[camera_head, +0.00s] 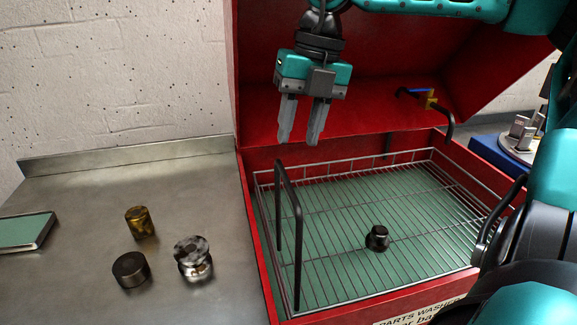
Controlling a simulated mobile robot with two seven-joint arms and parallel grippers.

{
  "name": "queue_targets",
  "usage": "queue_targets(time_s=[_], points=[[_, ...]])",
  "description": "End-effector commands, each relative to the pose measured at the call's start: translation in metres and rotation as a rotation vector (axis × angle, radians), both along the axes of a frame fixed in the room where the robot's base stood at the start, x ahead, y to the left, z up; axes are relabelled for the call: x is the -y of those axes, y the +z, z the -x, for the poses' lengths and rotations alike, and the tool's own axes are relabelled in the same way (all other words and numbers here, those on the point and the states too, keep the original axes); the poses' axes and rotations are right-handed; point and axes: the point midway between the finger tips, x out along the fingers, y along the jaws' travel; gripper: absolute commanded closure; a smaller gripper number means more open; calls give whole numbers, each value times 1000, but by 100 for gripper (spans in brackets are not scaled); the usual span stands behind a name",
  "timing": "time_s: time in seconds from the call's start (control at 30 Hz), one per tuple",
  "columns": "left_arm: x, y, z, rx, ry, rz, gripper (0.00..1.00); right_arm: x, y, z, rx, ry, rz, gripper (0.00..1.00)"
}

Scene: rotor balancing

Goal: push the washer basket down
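The washer basket (335,212) is a wire basket inside the red parts washer (255,235), whose lid is raised. A tall black handle (297,225) stands upright at the basket's left side, and another black handle (492,222) shows at its right, partly hidden by my arm. A small dark knob-like part (377,238) sits in the basket. My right gripper (300,138) points down above the back left of the basket, below the raised lid. Its fingers are apart with nothing between them, and it touches neither handle. My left gripper is not in view.
A metal counter (75,190) at left holds a brass cylinder (140,222), a dark cylinder (131,270), a shiny metal part (193,258) and a green-topped tray (25,231). A blue stand (490,150) is behind at right.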

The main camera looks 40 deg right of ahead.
Motion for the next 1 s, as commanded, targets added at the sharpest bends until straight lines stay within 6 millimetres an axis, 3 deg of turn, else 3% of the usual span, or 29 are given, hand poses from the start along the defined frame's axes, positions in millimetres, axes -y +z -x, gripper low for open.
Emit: queue_targets(time_s=[0.2, 0.4, 0.8, 1.0], points=[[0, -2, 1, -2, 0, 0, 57, -8, -45, -3, -5, 1, -1, 62], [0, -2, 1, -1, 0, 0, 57, -11, -67, -6, -1, -1, -1, 62], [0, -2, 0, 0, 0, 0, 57, -13, -72, -7, 1, 0, -3, 63], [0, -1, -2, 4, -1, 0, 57, -13, -72, -7, 1, 0, -3, 82]])
